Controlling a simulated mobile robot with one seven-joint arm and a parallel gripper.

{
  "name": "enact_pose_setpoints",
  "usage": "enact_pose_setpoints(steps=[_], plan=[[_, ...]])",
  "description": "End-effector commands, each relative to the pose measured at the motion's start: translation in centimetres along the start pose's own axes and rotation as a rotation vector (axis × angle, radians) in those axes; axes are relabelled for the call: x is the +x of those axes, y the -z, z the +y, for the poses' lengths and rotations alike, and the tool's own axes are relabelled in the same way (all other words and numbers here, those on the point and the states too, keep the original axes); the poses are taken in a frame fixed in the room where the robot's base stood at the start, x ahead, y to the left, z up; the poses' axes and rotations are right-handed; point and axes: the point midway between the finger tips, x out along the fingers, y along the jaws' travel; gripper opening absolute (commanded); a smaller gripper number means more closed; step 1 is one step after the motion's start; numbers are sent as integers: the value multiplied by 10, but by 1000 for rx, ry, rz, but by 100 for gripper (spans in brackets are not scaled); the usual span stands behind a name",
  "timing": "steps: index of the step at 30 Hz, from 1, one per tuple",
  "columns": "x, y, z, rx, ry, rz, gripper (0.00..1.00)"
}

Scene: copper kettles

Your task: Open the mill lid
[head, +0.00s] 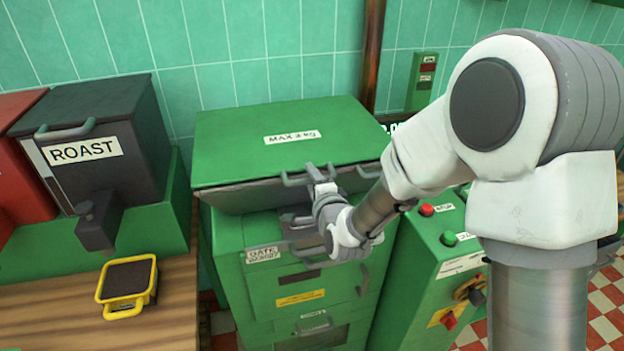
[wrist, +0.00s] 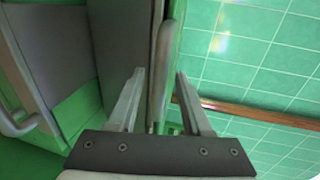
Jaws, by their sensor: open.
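The mill is a green cabinet whose broad green lid (head: 240,150) bears a "MAX 2 kg" label. A dark grey band shows below the lid's front edge; I cannot tell whether there is a gap. A grey bar handle (head: 292,181) runs along that front edge. My gripper (head: 322,174) is at the handle, its fingers open. In the wrist view the handle bar (wrist: 163,60) passes between the two open fingertips of my gripper (wrist: 160,74), with space visible beside it. My arm hides part of the mill's right side.
A dark hopper (head: 105,105) labelled "ROAST" stands left, with a yellow-rimmed tray (head: 150,290) on the wooden counter (head: 165,325) before it. A green control box (head: 425,255) with buttons stands right. A brown pipe (head: 373,55) runs up the tiled wall behind the lid.

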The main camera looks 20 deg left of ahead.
Motion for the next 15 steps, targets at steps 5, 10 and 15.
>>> enact_pose_setpoints(steps=[5, 10, 15], plan=[[0, 0, 0, 0, 0, 0, 26], [0, 0, 0, 0, 0, 0, 0], [0, 0, 0, 0, 0, 0, 0]])
